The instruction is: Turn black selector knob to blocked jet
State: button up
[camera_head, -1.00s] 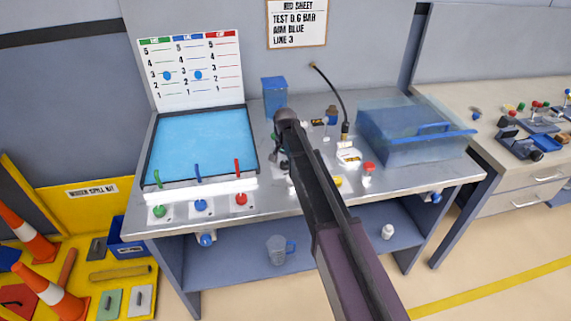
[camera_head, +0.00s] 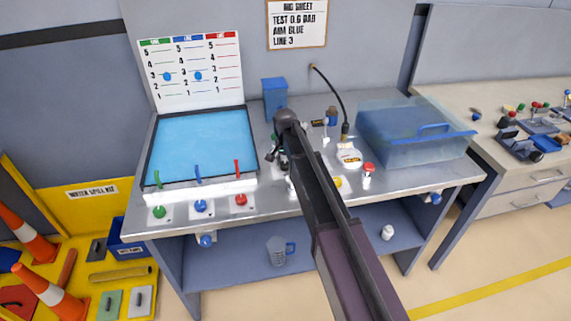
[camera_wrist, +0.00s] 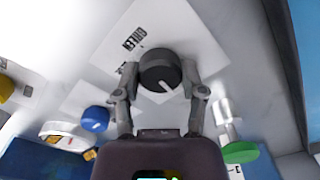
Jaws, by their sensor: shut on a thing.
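The black selector knob (camera_wrist: 158,66) sits on a white plate (camera_wrist: 195,45) in the wrist view. A white pointer line on its top points toward the lower right of that view. Dark print that looks like "GREEN" lies on the plate at the knob's upper left. My gripper (camera_wrist: 160,72) has one finger on each side of the knob and is shut on it. In the head view my arm hides the knob, and only part of my gripper (camera_head: 276,155) shows above the bench.

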jog(key=m, duration=1)
jog(key=shift+m, duration=0.3)
dwell(0.4)
jog(key=o, duration=1.1)
jog(key=shift+o, duration=0.2)
jog(key=shift+n, duration=0.5)
